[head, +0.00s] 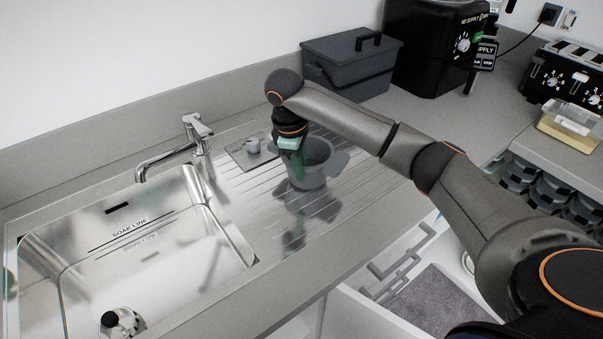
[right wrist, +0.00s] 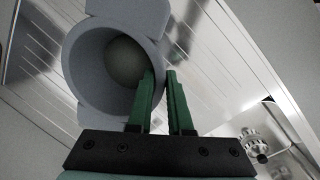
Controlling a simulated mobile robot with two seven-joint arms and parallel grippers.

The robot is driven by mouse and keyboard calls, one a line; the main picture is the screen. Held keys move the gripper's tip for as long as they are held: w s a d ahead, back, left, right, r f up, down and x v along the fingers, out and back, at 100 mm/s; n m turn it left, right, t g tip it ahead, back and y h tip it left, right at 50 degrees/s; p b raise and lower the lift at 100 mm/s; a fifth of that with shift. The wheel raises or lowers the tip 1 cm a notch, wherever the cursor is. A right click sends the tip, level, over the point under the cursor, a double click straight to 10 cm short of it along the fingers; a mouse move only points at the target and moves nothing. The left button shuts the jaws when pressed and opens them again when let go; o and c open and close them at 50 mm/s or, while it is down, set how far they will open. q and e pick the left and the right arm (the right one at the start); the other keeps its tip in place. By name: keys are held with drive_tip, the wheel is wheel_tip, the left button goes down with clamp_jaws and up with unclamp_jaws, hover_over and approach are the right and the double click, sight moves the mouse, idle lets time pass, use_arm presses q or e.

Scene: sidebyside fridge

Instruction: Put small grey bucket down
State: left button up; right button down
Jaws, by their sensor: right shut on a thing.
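The small grey bucket (head: 312,172) is upright at the ribbed metal drainboard (head: 345,196), right of the sink. I cannot tell if its base touches the surface. My right gripper (head: 296,168) comes down over its near left side with green fingers. In the right wrist view, the bucket (right wrist: 88,75) opens toward the camera, and the gripper (right wrist: 165,95) has one finger inside the rim and one outside, shut on the wall. My left gripper is not in view.
A steel sink (head: 150,250) and tap (head: 190,140) lie to the left. A dark lidded box (head: 352,65) and black machine (head: 430,45) stand at the back. An open drawer (head: 400,285) is below the counter.

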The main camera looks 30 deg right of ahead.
drive_tip(key=shift+f, duration=0.3)
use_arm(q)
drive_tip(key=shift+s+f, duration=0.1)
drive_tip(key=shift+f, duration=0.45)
use_arm(e)
drive_tip(key=shift+r, duration=0.1)
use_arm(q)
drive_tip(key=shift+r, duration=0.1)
use_arm(e)
drive_tip(key=c, duration=1.3)
unclamp_jaws()
drive_tip(key=shift+s+f, duration=0.1)
drive_tip(key=shift+f, duration=0.1)
drive_tip(key=o, duration=0.5)
drive_tip(key=shift+c, duration=0.2)
